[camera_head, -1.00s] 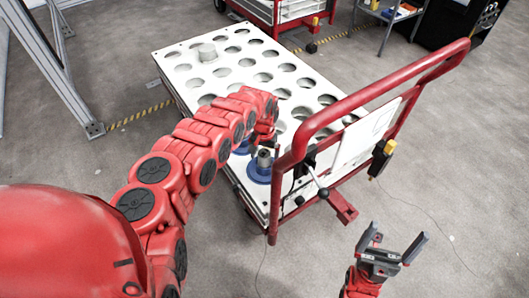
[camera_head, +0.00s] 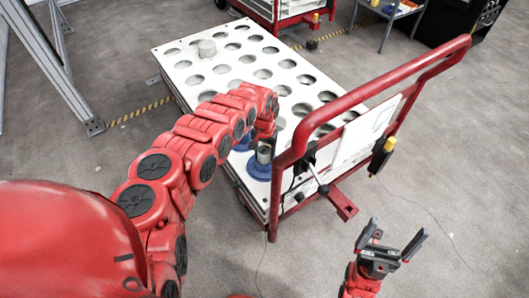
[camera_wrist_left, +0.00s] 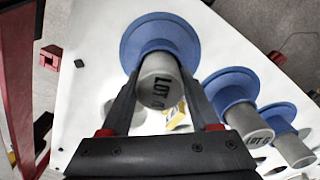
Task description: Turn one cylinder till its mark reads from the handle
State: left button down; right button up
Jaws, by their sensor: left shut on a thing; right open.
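My left gripper (camera_wrist_left: 162,92) is shut on a grey cylinder (camera_wrist_left: 158,78) with a wide blue collar (camera_wrist_left: 160,38). In the head view this cylinder (camera_head: 264,153) stands at the near end of the cart top, beside the red handle (camera_head: 385,92). A second blue-collared cylinder (camera_wrist_left: 243,115) with a "LOT" mark and a third (camera_wrist_left: 290,146) stand to the right in the wrist view. My right gripper (camera_head: 388,250) is open and empty in front of the cart.
The white cart top (camera_head: 225,107) has rows of round holes, mostly empty. A white panel (camera_head: 362,135) hangs inside the handle frame. Grey floor (camera_head: 470,180) is clear on the right.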

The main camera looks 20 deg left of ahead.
pick_arm(q)
jog(key=shift+r+p, duration=0.15)
jog(key=shift+p, duration=0.15)
jog(key=m, duration=0.3)
jog(key=shift+c, duration=0.2)
grip_release()
notch_tip(320, 180, up, 17)
jog(key=p, duration=0.4)
jog(key=shift+r, duration=0.2)
